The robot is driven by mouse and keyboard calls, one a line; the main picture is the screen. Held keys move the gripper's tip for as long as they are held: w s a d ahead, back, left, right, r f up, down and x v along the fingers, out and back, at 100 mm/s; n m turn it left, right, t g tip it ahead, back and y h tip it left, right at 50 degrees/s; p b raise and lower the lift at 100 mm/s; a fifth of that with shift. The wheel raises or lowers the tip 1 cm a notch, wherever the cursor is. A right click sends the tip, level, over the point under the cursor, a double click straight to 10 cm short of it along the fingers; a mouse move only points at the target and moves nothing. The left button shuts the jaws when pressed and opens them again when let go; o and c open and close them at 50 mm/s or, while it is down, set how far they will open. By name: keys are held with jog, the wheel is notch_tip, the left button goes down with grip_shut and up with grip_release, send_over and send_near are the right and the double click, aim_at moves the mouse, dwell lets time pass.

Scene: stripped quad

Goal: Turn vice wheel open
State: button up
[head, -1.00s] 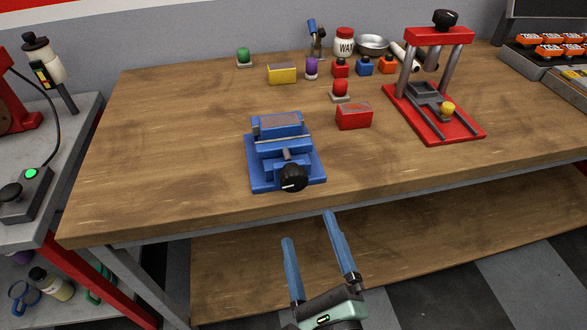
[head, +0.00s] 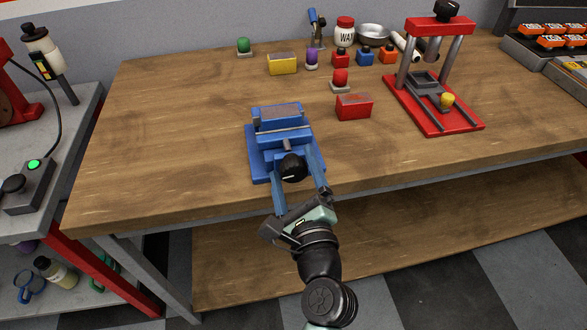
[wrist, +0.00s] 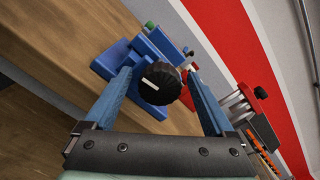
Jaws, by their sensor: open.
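The blue vice (head: 262,138) stands near the front edge of the wooden bench. Its black round wheel (head: 293,167) with a white mark faces the front. My gripper (head: 294,172) is at the vice front, its two blue fingers spread on either side of the wheel. In the wrist view the wheel (wrist: 161,83) sits between the tips of my open gripper (wrist: 158,80), with a gap showing on both sides. I cannot tell whether either finger touches it. The vice body (wrist: 115,58) shows behind the wheel, partly hidden by the left finger.
A red block (head: 353,107) lies to the right of the vice. A red press (head: 436,110) stands further right. A yellow block (head: 282,64), a jar (head: 344,32) and several small coloured items are at the back. The bench (head: 170,130) left of the vice is clear.

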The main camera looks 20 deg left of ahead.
jog(key=c, duration=1.4)
jog(key=shift+f+n, duration=0.1)
jog(key=shift+n, duration=0.3)
jog(key=n+b, duration=0.2)
jog(key=n, duration=0.1)
jog(key=shift+f, duration=0.1)
jog(key=n+b, duration=0.2)
jog(key=n, duration=0.2)
jog(key=shift+n, duration=0.3)
jog(key=n+b, duration=0.3)
jog(key=n, duration=0.2)
jog(key=shift+f, duration=0.15)
jog(key=shift+n+b, duration=0.9)
jog(key=shift+n, duration=0.5)
